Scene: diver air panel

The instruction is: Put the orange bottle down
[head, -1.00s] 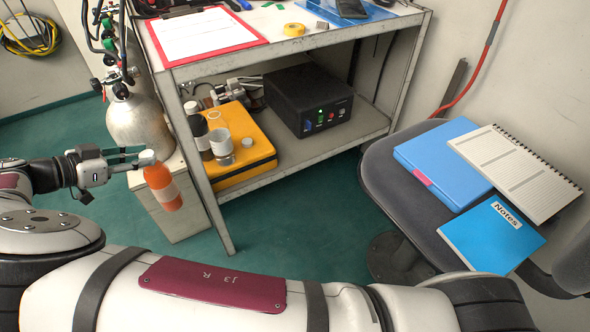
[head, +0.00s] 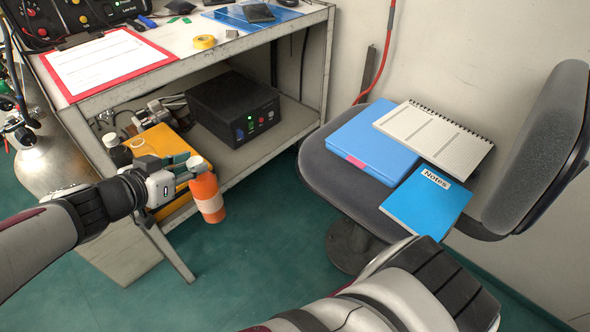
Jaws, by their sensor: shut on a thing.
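The orange bottle (head: 207,196) has a white cap and a pale label band. It hangs nearly upright, slightly tilted, in front of the cart's lower shelf, above the green floor. My gripper (head: 190,170) is shut on its upper part, near the cap, coming from the left. The bottle's underside appears clear of any surface.
The grey cart (head: 239,161) has a yellow case (head: 160,139) and a black box (head: 231,108) on its lower shelf. A dark bottle (head: 117,150) stands by the case. The chair (head: 318,161) at right holds a blue binder (head: 371,144), a notepad (head: 433,138) and a blue notebook (head: 427,201). Green floor lies open between.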

